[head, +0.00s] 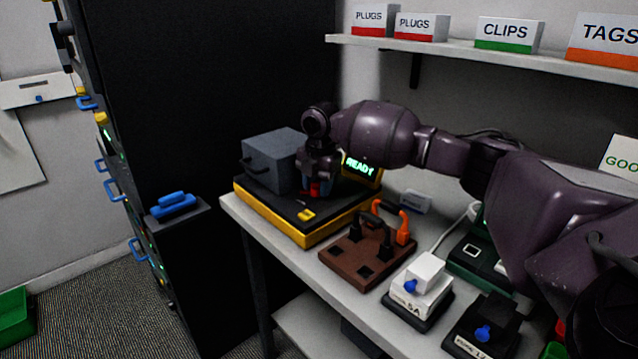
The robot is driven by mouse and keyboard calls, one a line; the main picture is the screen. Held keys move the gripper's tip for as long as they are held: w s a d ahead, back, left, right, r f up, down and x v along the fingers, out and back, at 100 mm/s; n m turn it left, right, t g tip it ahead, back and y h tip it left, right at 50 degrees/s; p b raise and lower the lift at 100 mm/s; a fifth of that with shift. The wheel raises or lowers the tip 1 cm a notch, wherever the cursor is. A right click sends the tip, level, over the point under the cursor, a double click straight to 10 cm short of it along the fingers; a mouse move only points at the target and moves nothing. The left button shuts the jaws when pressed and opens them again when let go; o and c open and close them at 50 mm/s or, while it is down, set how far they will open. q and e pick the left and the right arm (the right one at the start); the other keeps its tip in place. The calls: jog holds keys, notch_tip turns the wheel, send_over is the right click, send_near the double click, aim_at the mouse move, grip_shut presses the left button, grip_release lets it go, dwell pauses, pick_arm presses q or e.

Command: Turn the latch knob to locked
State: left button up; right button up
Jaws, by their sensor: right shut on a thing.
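My right arm reaches in from the right. Its gripper (318,184) points down over the dark top of a yellow-edged unit (296,232) and is shut on the red latch knob (315,189). The knob is mostly hidden by the fingers, so I cannot tell which way it is turned. A grey box with a handle (272,160) stands on the unit, just left of the gripper. A small screen (361,168) behind the gripper reads READY in green. My left gripper is not in view.
A brown block (352,272) with black and orange handles stands in front of the unit. A white box with a blue knob (424,284) and other devices stand to its right. A shelf (480,58) with labelled boxes runs above. A tall black rack (200,100) stands left.

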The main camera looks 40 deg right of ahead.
jog(key=shift+r+m+p, duration=0.3)
jog(key=shift+m+p, duration=0.7)
jog(key=shift+m, duration=0.1)
jog(key=shift+f+m+p, duration=0.1)
jog(key=shift+m+p, duration=0.8)
jog(key=shift+m, duration=0.2)
jog(key=shift+f+m+p, duration=0.2)
jog(key=shift+m+p, duration=0.4)
jog(key=shift+m, duration=0.3)
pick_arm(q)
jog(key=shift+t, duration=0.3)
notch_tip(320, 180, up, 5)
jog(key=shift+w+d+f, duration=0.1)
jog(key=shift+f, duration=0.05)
pick_arm(e)
jog(key=shift+f, duration=0.1)
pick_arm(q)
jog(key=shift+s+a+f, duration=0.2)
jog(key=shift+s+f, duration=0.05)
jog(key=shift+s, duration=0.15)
pick_arm(e)
jog(key=shift+f, duration=0.1)
jog(key=shift+s, duration=0.1)
